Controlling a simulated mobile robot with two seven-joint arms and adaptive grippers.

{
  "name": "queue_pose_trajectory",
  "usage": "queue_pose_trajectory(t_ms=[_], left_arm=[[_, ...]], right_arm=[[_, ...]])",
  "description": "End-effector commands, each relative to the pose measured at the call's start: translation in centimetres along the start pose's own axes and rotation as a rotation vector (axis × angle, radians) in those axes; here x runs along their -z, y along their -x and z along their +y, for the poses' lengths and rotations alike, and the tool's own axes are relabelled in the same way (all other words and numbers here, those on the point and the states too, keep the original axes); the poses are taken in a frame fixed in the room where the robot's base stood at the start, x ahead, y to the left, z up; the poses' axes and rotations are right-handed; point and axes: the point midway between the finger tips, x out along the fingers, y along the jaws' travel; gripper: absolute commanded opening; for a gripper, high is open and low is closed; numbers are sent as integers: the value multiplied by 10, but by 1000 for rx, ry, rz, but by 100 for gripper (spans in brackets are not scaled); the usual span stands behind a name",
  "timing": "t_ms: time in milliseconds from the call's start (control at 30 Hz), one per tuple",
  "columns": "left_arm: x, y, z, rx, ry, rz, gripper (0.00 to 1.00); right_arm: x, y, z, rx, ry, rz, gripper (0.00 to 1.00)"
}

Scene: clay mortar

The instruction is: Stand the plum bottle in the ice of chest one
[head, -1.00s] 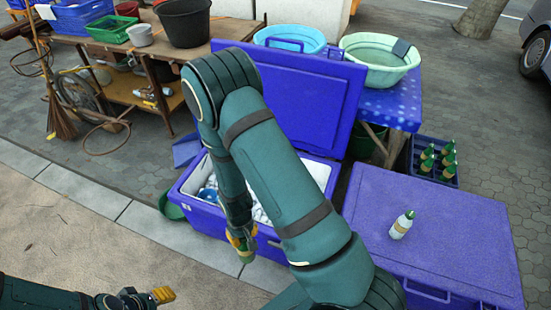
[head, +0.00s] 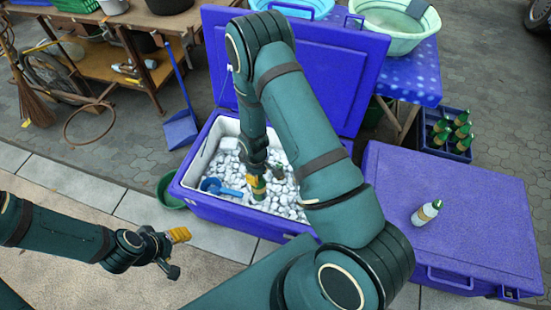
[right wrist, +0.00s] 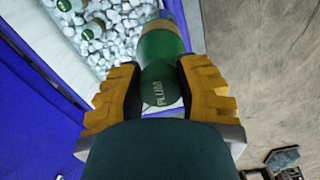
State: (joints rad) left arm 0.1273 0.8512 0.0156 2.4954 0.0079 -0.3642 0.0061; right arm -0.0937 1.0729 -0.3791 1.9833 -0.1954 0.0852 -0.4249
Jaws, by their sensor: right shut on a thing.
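The green bottle marked PLUM (right wrist: 160,60) sits between the yellow fingers of my right gripper (right wrist: 160,100) in the right wrist view. In the head view my right gripper (head: 256,186) is over the front part of the open blue chest (head: 228,210), shut on the bottle, which it mostly hides. White ice (head: 232,175) fills the chest. I cannot tell whether the bottle touches the ice, nor read a number on the chest. My left gripper (head: 174,252) is open and empty, outside the chest at its front left.
A blue scoop (head: 220,187) lies on the ice. Green-ended items (right wrist: 95,28) sit in the ice in the wrist view. A closed blue chest (head: 460,210) with a pale green-capped bottle (head: 427,212) on its lid stands at right. The raised lid (head: 330,75) blocks the back.

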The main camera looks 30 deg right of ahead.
Motion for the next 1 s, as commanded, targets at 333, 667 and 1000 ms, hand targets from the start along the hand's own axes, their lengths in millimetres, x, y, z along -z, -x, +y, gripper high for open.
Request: queue_pose_trajectory(t_ms=[333,667,1000], left_arm=[[-4,-7,-3,-1,-2,-7,60],[-5,-10,-4,-1,-3,-10,60],[-9,-21,-8,-2,-5,-18,60]], right_arm=[[5,-53,80,-1,467,3,0],[-2,-74,122,1,683,3,0],[-3,-96,125,2,702,2,0]])
